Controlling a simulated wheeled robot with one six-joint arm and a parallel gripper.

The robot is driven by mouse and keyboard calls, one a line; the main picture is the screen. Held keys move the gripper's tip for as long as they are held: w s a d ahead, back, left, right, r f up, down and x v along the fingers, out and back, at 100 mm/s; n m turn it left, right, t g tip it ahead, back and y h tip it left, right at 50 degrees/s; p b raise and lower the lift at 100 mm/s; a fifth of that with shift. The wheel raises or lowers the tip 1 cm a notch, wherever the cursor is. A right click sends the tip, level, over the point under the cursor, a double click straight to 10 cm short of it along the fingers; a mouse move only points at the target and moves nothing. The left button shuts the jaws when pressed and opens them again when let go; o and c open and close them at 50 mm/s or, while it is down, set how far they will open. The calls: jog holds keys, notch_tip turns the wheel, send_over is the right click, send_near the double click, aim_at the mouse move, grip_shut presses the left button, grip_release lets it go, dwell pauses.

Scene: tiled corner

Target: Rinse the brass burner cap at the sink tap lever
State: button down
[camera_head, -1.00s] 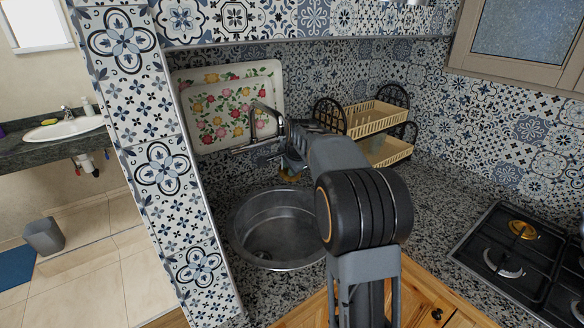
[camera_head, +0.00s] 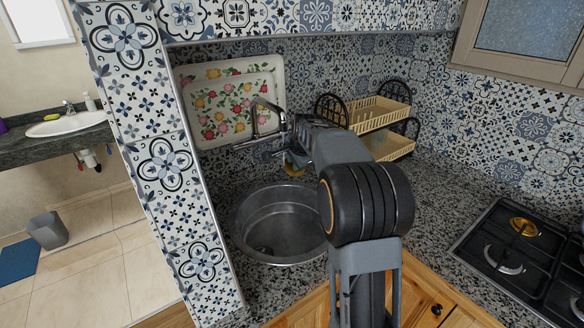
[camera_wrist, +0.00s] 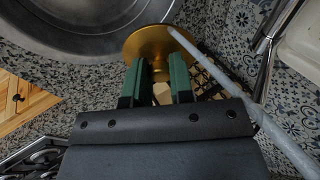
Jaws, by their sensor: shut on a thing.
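The brass burner cap (camera_wrist: 152,42) is a round golden disc held between the green fingers of my gripper (camera_wrist: 158,70) in the wrist view. Its far edge overlaps the sink's rim in that picture. In the head view only a small golden part of the cap (camera_head: 291,166) shows beside my gripper (camera_head: 292,155), mostly behind my arm. The chrome sink tap (camera_head: 266,112) stands behind the sink (camera_head: 282,222), close to my gripper. In the wrist view a grey tap pipe (camera_wrist: 232,88) crosses past the cap's edge. I cannot tell whether they touch. No water flow is visible.
A floral tray (camera_head: 225,108) leans on the tiled wall behind the tap. A cream dish rack (camera_head: 382,118) stands right of my arm. The hob (camera_head: 478,238) at right bears a brass cap (camera_head: 523,227). A tiled pillar (camera_head: 165,170) bounds the left side.

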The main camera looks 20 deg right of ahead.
jog(key=shift+s+a, duration=0.1)
jog(key=shift+a, duration=0.4)
jog(key=shift+d, duration=0.15)
jog(key=shift+d, duration=0.45)
jog(key=shift+s+d+b, duration=0.15)
jog(key=shift+s+b, duration=0.25)
jog(key=shift+s, duration=0.2)
jog(key=s+d+b, duration=0.1)
jog(key=s+b, duration=0.2)
jog(key=s, duration=0.3)
jog(key=shift+s, duration=0.25)
dwell(1.0)
jog(key=s+d+r+p, duration=0.1)
jog(key=s+r, duration=0.3)
jog(key=s, duration=0.1)
dwell(0.4)
